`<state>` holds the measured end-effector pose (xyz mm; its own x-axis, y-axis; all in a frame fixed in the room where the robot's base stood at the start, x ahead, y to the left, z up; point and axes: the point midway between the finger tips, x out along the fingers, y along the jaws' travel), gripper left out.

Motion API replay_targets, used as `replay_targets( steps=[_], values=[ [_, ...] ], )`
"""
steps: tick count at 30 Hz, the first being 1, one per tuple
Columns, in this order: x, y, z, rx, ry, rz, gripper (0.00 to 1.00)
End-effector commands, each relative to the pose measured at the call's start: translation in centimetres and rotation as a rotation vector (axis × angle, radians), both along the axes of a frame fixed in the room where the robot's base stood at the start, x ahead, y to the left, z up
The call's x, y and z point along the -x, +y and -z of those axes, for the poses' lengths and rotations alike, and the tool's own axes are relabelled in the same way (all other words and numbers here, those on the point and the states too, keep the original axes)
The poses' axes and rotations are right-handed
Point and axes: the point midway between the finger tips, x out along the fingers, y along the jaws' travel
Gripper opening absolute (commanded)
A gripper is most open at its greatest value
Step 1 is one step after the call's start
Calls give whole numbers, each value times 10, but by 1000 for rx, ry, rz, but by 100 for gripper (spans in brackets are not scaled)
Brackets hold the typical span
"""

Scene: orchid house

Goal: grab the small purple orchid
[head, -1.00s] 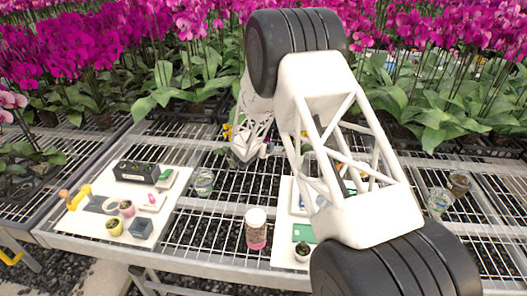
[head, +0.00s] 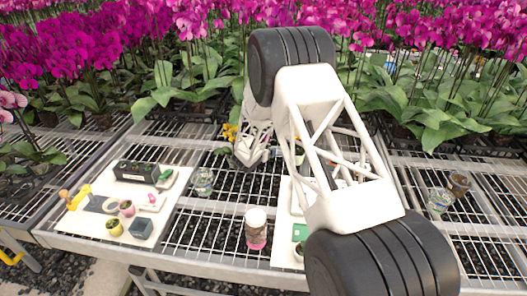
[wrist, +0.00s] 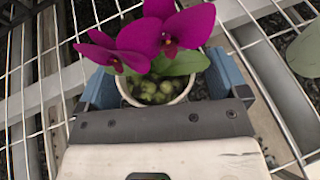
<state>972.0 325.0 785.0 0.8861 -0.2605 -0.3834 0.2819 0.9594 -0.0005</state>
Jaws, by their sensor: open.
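The small purple orchid (wrist: 160,35) is in the wrist view, with magenta blooms, green leaves and a white pot (wrist: 128,88) holding green, rounded bits. My gripper (wrist: 163,82) is open, with one blue finger on the left of the pot and the other on the right. The pot sits between the fingers; whether either touches it I cannot tell. In the head view my gripper (head: 250,152) is low over the middle of the bench, and the small orchid is mostly hidden there by my arm.
The wire-grid bench (head: 195,235) carries a white board (head: 90,228) with small pots and tools at the left. A glass (head: 203,182) and a pink-based jar (head: 256,230) stand near the middle. Another glass (head: 439,202) stands right. Large orchids (head: 75,50) fill the back.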

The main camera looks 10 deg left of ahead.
Motion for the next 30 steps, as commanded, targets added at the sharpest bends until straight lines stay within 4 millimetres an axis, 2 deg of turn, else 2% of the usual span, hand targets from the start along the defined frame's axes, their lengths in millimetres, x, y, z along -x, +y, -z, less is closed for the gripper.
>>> replay_targets(
  steps=[19,30],
  values=[
    [-3,0,0,0,-1,-1,92],
    [-3,0,0,0,-1,-1,35]
  ],
)
